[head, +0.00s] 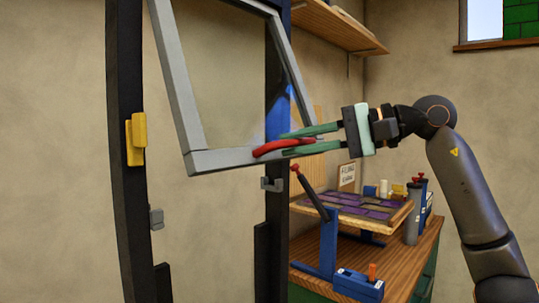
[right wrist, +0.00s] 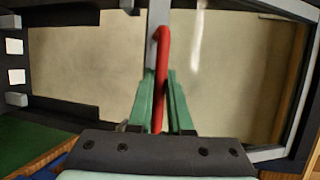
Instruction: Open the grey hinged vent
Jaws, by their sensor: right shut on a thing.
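The grey vent (head: 240,156) is a framed pane in the head view, swung out at its lower edge from the dark upright frame (head: 125,120). A red handle (head: 268,148) is on its bottom rail. My right gripper (head: 285,142) comes from the right with its green fingers shut on the red handle. In the right wrist view the red handle (right wrist: 160,60) lies between the two fingers (right wrist: 160,85), with the grey rail (right wrist: 157,20) beyond. The fingers hide part of the handle. My left gripper is not in view.
A yellow block (head: 135,140) and a grey catch (head: 156,218) sit on the left upright. Another grey catch (head: 271,184) is on the right upright. Below right, a wooden bench (head: 400,262) holds a purple panel (head: 350,203), a blue lever tool (head: 328,240) and a blue box (head: 358,287).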

